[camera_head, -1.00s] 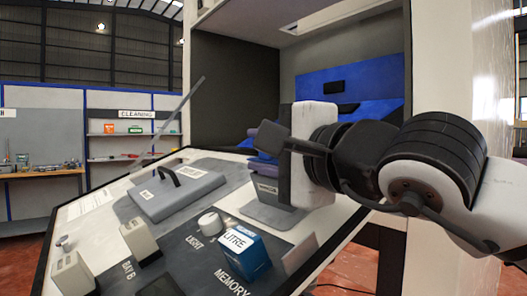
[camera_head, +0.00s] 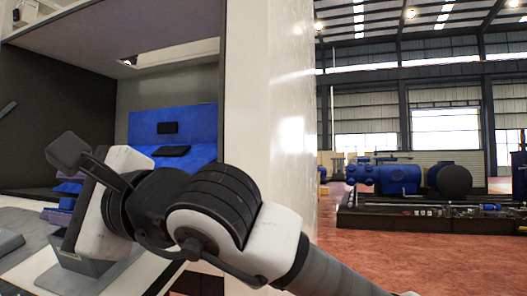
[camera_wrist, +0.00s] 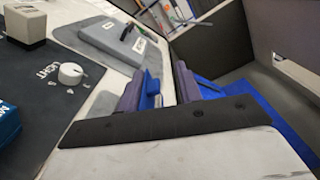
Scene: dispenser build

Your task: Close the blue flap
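Inside the tall open cabinet, a blue panel (camera_head: 200,118) with a black handle stands upright at the back. Below it, a second blue surface with a black handle (camera_head: 172,151) lies tilted toward the front; I cannot tell for certain which is the flap. A blue surface (camera_wrist: 268,118) also shows at the right of the wrist view. My gripper (camera_head: 62,195) is in front of the cabinet, left of the blue panels, with its fingers partly hidden by the wrist.
The cabinet's white side wall (camera_head: 270,110) stands right of the opening. Open red floor (camera_head: 400,255) lies farther right.

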